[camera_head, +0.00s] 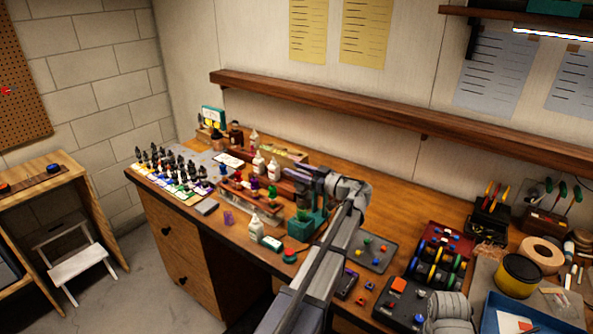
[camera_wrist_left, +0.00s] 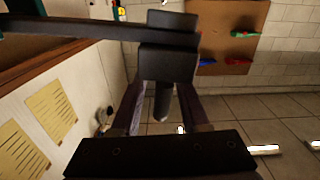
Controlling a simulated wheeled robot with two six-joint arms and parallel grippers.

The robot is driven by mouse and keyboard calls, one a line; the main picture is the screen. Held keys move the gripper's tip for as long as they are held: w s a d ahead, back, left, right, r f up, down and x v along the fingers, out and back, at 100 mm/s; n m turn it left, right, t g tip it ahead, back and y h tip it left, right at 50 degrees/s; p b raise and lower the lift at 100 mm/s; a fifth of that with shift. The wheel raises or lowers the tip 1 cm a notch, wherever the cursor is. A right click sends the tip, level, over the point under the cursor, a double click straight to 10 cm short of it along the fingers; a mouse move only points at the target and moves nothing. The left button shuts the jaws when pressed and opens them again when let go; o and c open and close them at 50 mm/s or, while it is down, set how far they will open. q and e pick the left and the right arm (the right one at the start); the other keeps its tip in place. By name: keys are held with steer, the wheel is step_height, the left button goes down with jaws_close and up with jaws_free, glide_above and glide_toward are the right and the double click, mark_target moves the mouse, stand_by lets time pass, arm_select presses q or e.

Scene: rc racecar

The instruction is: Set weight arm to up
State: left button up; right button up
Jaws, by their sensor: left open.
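A teal device (camera_head: 303,226) stands on the workbench, partly hidden by my left arm. My left gripper (camera_head: 290,174) is above it, with its fingers pointing left. In the left wrist view, a dark bar with a thick block (camera_wrist_left: 168,62) crosses in front of the gripper (camera_wrist_left: 163,100); it looks like the weight arm. A dark rounded rod (camera_wrist_left: 163,104) extends from the block between the open fingers. Whether a finger touches it I cannot tell. My right gripper cannot be made out.
The wooden workbench (camera_head: 395,200) is crowded. White bottles (camera_head: 273,168) and small jars stand left of my arm. A grey tray (camera_head: 371,252) with coloured knobs, a red rack (camera_head: 447,238) and a blue tray (camera_head: 490,318) lie to the right. A wooden shelf (camera_head: 340,103) runs along the wall behind.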

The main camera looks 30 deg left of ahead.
arm_select(q)
jaws_close()
stand_by(0.4)
stand_by(1.1)
